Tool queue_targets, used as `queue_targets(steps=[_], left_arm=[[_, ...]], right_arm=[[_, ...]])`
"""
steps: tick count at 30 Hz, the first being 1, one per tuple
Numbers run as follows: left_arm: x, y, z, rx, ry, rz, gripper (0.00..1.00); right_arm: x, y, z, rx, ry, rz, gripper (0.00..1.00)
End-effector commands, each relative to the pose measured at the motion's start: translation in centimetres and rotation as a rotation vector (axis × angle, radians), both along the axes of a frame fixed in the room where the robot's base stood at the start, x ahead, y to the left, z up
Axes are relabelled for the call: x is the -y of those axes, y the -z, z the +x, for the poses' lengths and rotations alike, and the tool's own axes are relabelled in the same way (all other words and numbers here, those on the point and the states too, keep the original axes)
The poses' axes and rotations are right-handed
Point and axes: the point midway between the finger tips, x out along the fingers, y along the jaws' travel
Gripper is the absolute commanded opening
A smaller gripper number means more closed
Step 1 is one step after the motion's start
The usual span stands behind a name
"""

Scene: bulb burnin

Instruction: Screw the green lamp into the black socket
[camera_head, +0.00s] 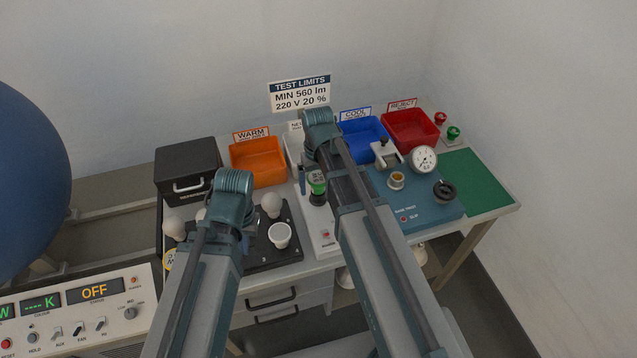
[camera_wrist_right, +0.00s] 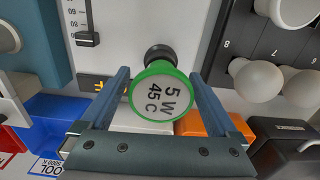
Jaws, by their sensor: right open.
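The green lamp (camera_head: 317,181) has a green rim and a pale face; in the right wrist view (camera_wrist_right: 160,97) the face reads "5 W 45 C". It stands upright at the black socket (camera_head: 318,199), whose dark rim also shows behind it in the right wrist view (camera_wrist_right: 160,55). How deep the lamp sits cannot be seen. My right gripper (camera_wrist_right: 160,98) is open, with one finger on each side of the lamp and small gaps between. In the head view one blue finger of this gripper (camera_head: 303,180) shows left of the lamp.
A black tray (camera_head: 285,255) with white bulbs (camera_head: 271,205) lies left of the socket's pale base (camera_head: 322,240). A blue test unit (camera_head: 425,212) with a gauge (camera_head: 423,159) stands right. Orange (camera_head: 258,175), blue (camera_head: 357,145) and red (camera_head: 410,140) bins line the back.

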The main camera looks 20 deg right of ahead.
Motion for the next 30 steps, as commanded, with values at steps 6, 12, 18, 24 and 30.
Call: queue_targets(steps=[6,12,18,24,30], left_arm=[[0.0,0.0,0.0,0.0,0.0,0.0,0.0],[0.0,0.0,0.0,0.0,0.0,0.0,0.0],[0.0,0.0,0.0,0.0,0.0,0.0,0.0],[0.0,0.0,0.0,0.0,0.0,0.0,0.0],[0.0,0.0,0.0,0.0,0.0,0.0,0.0]], right_arm=[[-0.11,0.0,-0.04,0.0,-0.307,0.0,0.95],[-0.2,0.0,-0.06,0.0,-0.589,0.0,0.95],[-0.28,0.0,-0.08,0.0,-0.872,0.0,0.95],[-0.35,0.0,-0.11,0.0,-1.154,0.0,0.95],[-0.43,0.0,-0.13,-0.001,-1.435,0.0,0.95]])
